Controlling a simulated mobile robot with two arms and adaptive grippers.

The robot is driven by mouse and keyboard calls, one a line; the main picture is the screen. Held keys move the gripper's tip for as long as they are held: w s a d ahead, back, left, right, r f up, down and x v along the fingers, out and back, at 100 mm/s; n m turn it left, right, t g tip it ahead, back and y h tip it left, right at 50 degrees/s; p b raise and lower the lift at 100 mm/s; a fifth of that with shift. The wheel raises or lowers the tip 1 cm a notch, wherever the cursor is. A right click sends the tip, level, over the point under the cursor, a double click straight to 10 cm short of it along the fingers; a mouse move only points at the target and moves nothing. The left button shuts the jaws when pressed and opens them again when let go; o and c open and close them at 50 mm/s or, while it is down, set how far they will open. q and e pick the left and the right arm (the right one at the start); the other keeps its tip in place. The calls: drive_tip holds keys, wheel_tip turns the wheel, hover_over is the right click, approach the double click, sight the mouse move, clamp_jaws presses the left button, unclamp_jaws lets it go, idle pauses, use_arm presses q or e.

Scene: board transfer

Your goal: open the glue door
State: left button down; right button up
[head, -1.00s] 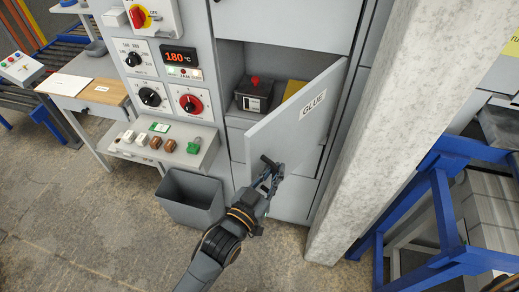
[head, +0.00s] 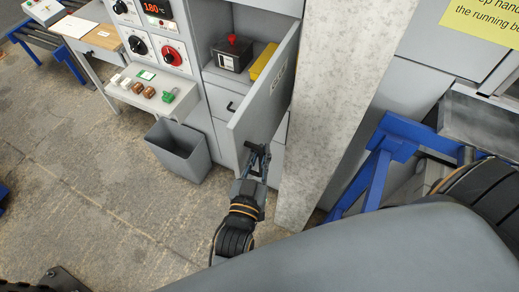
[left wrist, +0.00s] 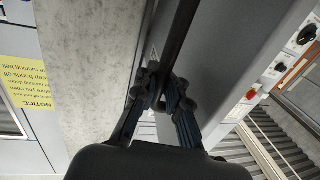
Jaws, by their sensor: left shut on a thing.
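The glue door (head: 262,95) is a grey panel on the cabinet, swung well out from its compartment in the head view. Its label shows at a steep angle. My left gripper (head: 257,153) is shut on the door's dark handle at the lower part of the panel. In the left wrist view the fingers (left wrist: 164,95) close around the dark handle bar (left wrist: 181,40). The open compartment holds a black box with a red top (head: 232,54) and a yellow item (head: 263,62), partly hidden by the door. My right gripper is not in view.
A concrete pillar (head: 345,95) stands close right of the door, with a blue frame (head: 375,170) beyond it. A grey bin (head: 178,150) stands on the floor left of the door. The floor in front is clear.

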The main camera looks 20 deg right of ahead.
use_arm(q)
drive_tip(key=shift+s+f, duration=0.2)
drive_tip(key=shift+f, duration=0.15)
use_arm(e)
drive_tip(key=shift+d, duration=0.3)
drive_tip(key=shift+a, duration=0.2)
use_arm(q)
drive_tip(key=c, duration=1.7)
unclamp_jaws()
drive_tip(key=shift+s+a+r, duration=0.1)
drive_tip(key=shift+a+r, duration=0.05)
drive_tip(key=shift+r, duration=0.1)
drive_tip(key=v, duration=1.2)
drive_tip(key=shift+s, duration=0.1)
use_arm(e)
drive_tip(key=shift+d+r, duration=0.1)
